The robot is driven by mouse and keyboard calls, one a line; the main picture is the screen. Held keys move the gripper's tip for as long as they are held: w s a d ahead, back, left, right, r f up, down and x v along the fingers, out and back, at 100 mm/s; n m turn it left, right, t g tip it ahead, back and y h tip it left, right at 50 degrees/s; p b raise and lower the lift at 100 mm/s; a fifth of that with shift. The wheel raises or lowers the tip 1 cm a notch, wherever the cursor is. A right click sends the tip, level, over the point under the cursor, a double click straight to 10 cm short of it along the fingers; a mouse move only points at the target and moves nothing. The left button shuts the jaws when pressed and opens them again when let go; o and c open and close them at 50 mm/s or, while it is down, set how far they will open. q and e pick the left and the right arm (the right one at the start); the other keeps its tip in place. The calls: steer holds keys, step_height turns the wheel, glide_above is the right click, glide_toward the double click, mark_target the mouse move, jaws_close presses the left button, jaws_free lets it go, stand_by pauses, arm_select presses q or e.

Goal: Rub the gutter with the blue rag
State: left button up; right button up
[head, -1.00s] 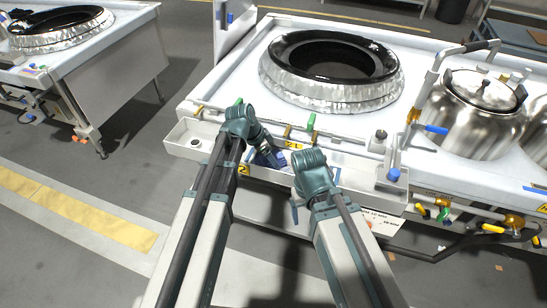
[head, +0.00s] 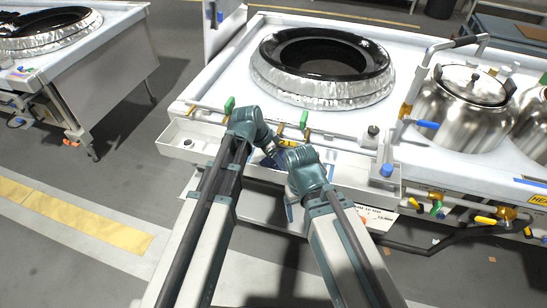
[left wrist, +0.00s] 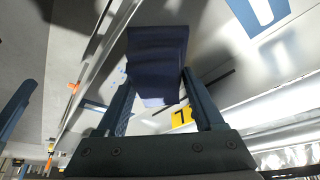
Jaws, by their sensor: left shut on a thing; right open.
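The gutter (head: 190,151) is a long pale metal trough along the front edge of the white wok station. My left gripper (head: 262,148) is over its middle part. In the left wrist view the left gripper (left wrist: 160,100) is shut on the dark blue rag (left wrist: 157,55), which sticks out beyond the fingers. In the head view the rag (head: 270,159) shows only in part beside the left wrist, and I cannot tell whether it touches the gutter. My right gripper (head: 291,208) is open at the gutter's front side, mostly hidden by its own wrist.
A black wok ring (head: 323,57) with foil sits behind the gutter. A steel pot (head: 468,105) and a swivel tap (head: 425,70) stand to the right. Green and yellow valve handles (head: 305,120) rise just behind the gutter. Colored valves (head: 507,214) line the right front.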

arm_select(q)
steer(key=shift+s+d, duration=0.25)
steer(key=shift+d, duration=0.45)
steer(key=shift+s+d, duration=0.2)
steer(key=shift+d, duration=0.45)
steer(key=shift+d, duration=0.1)
steer(key=shift+s+d, duration=0.2)
steer(key=shift+d, duration=0.6)
steer(key=shift+s+d, duration=0.15)
steer(key=shift+d, duration=0.65)
steer(key=shift+s+d, duration=0.25)
steer(key=shift+d, duration=0.55)
steer(key=shift+s+d, duration=0.25)
steer(key=shift+d, duration=0.55)
